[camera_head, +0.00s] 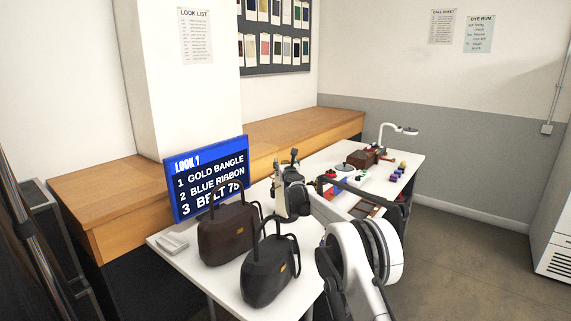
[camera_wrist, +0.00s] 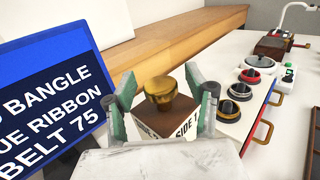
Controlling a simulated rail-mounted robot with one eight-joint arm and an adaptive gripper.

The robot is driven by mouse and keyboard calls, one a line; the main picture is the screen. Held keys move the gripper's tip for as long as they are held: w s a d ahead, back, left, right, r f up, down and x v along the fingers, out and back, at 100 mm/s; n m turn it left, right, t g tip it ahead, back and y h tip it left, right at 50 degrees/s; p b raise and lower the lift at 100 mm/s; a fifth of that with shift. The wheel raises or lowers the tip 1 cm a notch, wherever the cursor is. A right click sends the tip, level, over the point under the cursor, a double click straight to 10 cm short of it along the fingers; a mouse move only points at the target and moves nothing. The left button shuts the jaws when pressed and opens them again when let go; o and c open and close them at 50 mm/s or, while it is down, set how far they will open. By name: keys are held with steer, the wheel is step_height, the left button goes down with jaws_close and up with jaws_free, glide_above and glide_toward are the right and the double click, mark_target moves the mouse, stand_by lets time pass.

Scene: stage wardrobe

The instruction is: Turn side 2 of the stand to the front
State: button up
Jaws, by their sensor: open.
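The stand is a brown block (camera_wrist: 168,118) with a round brass knob (camera_wrist: 160,85) on top, seen in the wrist view. Its face toward the lower right reads "SIDE 1" (camera_wrist: 186,129). A second face at the lower left carries a label that is mostly hidden behind my gripper's body. My gripper (camera_wrist: 162,80) is open, one greenish finger on each side of the knob, with a visible gap on both sides. In the head view my gripper (camera_head: 287,183) is above the table right of the screen, and it largely hides the stand.
A blue screen (camera_head: 209,177) reading "LOOK 1" stands close left of my gripper. Two dark handbags (camera_head: 228,236) (camera_head: 270,272) stand in front. To the right on the white table (camera_head: 407,160) are dark knobs (camera_wrist: 239,90), a tray, a brown box (camera_head: 361,159) and a lamp (camera_head: 391,130).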

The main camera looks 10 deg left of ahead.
jaws_close()
stand_by(0.3)
steer(key=shift+d, duration=0.1)
